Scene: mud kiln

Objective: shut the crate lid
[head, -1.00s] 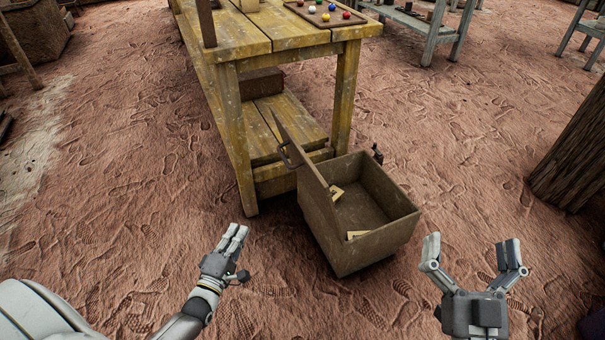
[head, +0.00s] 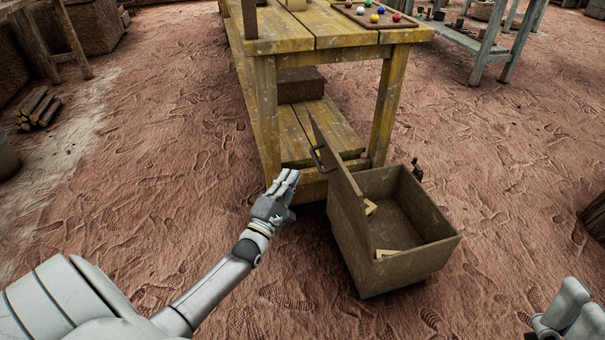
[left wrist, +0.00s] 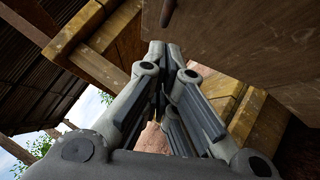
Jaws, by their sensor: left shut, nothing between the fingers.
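The crate (head: 408,267) is a brown box on the ground beside the yellow table. Its lid (head: 341,170) is open and stands up, tilted, along the crate's left side. A dark handle (head: 317,158) sits on the lid's outer face. My left gripper (head: 292,177) is shut and empty, left of the lid and apart from it. In the left wrist view, its closed fingers (left wrist: 166,55) are in front of a brown panel, the lid (left wrist: 245,45). My right gripper (head: 568,308) is cut off at the lower right corner, and its opening is unclear.
The yellow table (head: 325,35) stands just behind the crate, with a tray of coloured balls (head: 375,14) on top. Small pale pieces (head: 386,253) lie in the crate. A grey bench (head: 475,38) stands at the back right. The ground left of the crate is clear.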

